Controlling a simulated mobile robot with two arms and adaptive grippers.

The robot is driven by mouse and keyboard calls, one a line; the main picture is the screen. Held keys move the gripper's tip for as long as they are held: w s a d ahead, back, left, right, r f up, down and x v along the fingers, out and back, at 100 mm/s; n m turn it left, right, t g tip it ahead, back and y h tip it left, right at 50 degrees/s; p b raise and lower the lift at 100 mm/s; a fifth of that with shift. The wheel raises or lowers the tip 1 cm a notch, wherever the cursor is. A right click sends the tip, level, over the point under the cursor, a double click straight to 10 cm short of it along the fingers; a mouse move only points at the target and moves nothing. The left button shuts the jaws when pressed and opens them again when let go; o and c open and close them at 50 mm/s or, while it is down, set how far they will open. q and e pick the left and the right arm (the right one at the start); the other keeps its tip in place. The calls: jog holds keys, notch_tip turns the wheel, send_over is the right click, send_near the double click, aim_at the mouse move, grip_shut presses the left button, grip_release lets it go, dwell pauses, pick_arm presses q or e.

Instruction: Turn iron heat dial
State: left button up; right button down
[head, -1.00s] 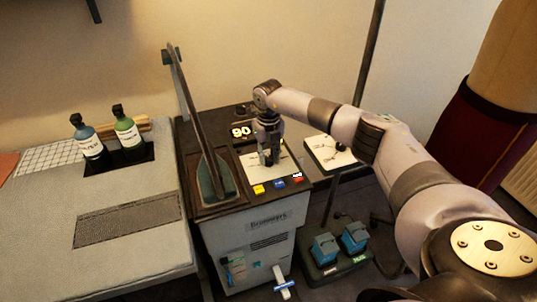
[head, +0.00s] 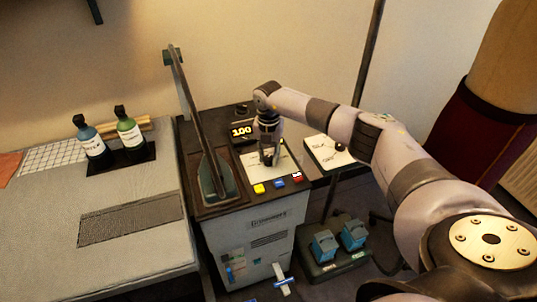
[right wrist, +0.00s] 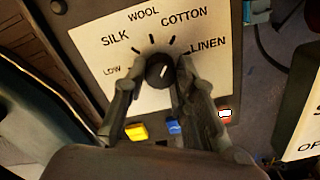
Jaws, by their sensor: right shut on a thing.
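The black heat dial (right wrist: 158,74) sits on a white plate (right wrist: 108,40) marked LOW, SILK, WOOL, COTTON and LINEN in the right wrist view. Its pale pointer line points up and slightly right, between the WOOL and COTTON side of the scale. My right gripper (head: 269,161) reaches down onto the plate, and its two fingers are shut on the dial's sides. In the head view the gripper hides most of the dial. My left gripper is not in view.
An iron (head: 213,182) stands left of the plate on the station. Yellow (head: 259,188), blue (head: 279,182) and red (head: 297,177) buttons lie just in front of the dial. A pole and a white card (head: 325,150) stand to the right.

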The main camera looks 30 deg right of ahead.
aim_at(269, 158)
jog(key=shift+w+d+r, duration=0.1)
dwell(0.3)
jog(key=c, duration=1.3)
grip_release()
notch_tip(269, 158, up, 12)
